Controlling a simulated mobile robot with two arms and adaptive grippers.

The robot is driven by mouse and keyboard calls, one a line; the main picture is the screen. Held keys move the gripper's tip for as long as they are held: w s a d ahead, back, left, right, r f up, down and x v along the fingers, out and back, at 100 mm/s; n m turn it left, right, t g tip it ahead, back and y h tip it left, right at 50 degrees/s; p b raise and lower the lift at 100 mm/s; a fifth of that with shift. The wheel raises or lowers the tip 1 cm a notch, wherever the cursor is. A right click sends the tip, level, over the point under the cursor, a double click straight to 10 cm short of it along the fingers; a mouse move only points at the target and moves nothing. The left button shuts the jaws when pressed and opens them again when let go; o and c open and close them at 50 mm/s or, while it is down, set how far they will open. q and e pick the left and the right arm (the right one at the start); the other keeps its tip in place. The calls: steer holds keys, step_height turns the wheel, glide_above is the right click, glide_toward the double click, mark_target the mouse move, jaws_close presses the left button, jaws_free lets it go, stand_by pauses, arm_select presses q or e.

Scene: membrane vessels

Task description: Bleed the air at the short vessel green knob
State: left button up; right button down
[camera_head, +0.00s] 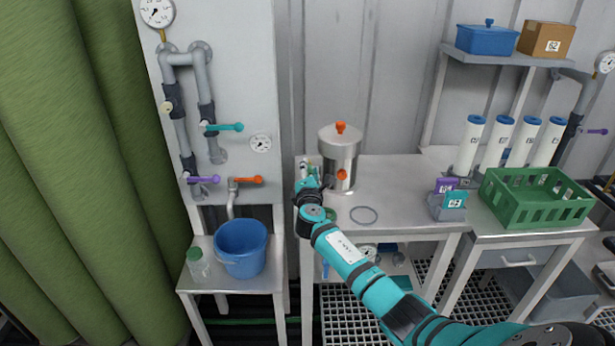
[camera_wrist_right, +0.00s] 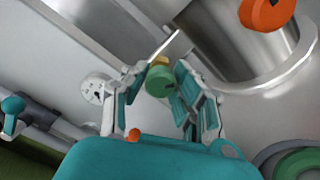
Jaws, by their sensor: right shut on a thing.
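The short steel vessel (camera_head: 339,160) stands on the bench, with an orange knob (camera_head: 340,127) on its lid and another orange knob (camera_head: 342,175) on its side. It also shows at the upper right of the right wrist view (camera_wrist_right: 232,42). My right gripper (camera_head: 308,182) is at the vessel's left side. In the right wrist view my right gripper (camera_wrist_right: 160,92) has its fingers on both sides of the green knob (camera_wrist_right: 159,82) and is shut on it. A yellowish part shows behind the knob. In the head view the gripper hides the knob. My left gripper is not in view.
A grey ring (camera_head: 363,215) lies on the bench right of my arm. A wall panel with pipes and coloured levers (camera_head: 247,180) stands left. A blue bucket (camera_head: 240,248) and a green-capped bottle (camera_head: 198,264) sit below it. A green crate (camera_head: 535,205) stands right.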

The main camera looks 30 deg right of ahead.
steer(key=shift+f+m+b, duration=0.45)
steer(key=shift+m+b, duration=0.1)
steer(key=shift+m, duration=0.15)
steer(key=shift+r+m+b, duration=0.2)
steer(key=shift+m+b, duration=0.4)
steer(key=shift+m, duration=0.5)
steer(key=shift+f+m+b, duration=0.2)
steer(key=shift+m+b, duration=0.9)
steer(key=shift+r+m+b, duration=0.2)
steer(key=shift+m+b, duration=0.4)
steer(key=shift+m, duration=0.6)
steer(key=shift+f+m+b, duration=0.2)
steer(key=shift+m+b, duration=0.8)
steer(key=shift+m, duration=0.1)
steer(key=shift+r+m+b, duration=0.2)
steer(key=shift+m+b, duration=0.15)
steer(key=shift+m, duration=0.55)
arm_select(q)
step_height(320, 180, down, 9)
arm_select(e)
steer(key=shift+r, duration=0.1)
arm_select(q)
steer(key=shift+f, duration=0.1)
arm_select(e)
steer(key=c, duration=1)
jaws_free()
steer(key=shift+r, duration=0.1)
steer(key=shift+o, duration=0.2)
